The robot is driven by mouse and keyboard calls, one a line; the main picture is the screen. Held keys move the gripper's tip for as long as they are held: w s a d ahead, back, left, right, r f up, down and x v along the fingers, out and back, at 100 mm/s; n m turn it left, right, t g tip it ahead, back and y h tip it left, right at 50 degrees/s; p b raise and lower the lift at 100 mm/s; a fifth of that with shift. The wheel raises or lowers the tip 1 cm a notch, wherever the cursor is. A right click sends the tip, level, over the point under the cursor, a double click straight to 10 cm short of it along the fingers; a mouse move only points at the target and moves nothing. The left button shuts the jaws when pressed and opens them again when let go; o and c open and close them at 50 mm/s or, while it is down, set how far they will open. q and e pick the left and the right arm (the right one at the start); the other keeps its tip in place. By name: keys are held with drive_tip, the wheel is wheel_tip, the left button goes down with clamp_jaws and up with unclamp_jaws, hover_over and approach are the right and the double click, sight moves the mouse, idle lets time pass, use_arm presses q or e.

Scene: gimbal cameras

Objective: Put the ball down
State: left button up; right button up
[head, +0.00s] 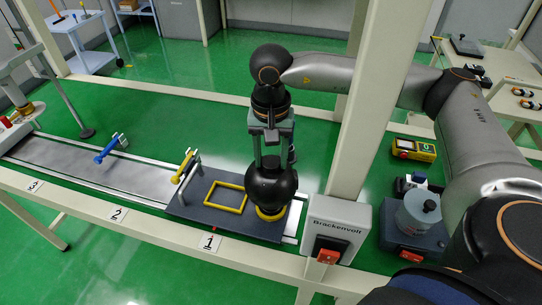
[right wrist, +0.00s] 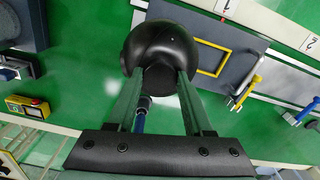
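A black ball (head: 271,183) is in my right gripper (head: 272,160), whose two fingers reach down to its upper part. In the right wrist view the ball (right wrist: 160,42) sits between the fingertips (right wrist: 161,75), and the gripper looks shut on it. A yellow ring (head: 271,213) on the dark plate (head: 195,209) shows just under the ball, mostly hidden by it. I cannot tell whether the ball touches the ring. My left gripper is not in view.
A yellow square frame (head: 225,196) lies left of the ball. A yellow-handled part (head: 184,168) and a blue one (head: 107,150) stand along the rail. A cream post (head: 372,100) and a grey Brackenvolt box (head: 335,230) with a red switch stand close on the right.

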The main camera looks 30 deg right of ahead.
drive_tip(key=o, duration=0.4)
drive_tip(key=shift+o, duration=0.2)
wheel_tip(320, 180, up, 12)
drive_tip(key=shift+r, duration=0.15)
idle(0.4)
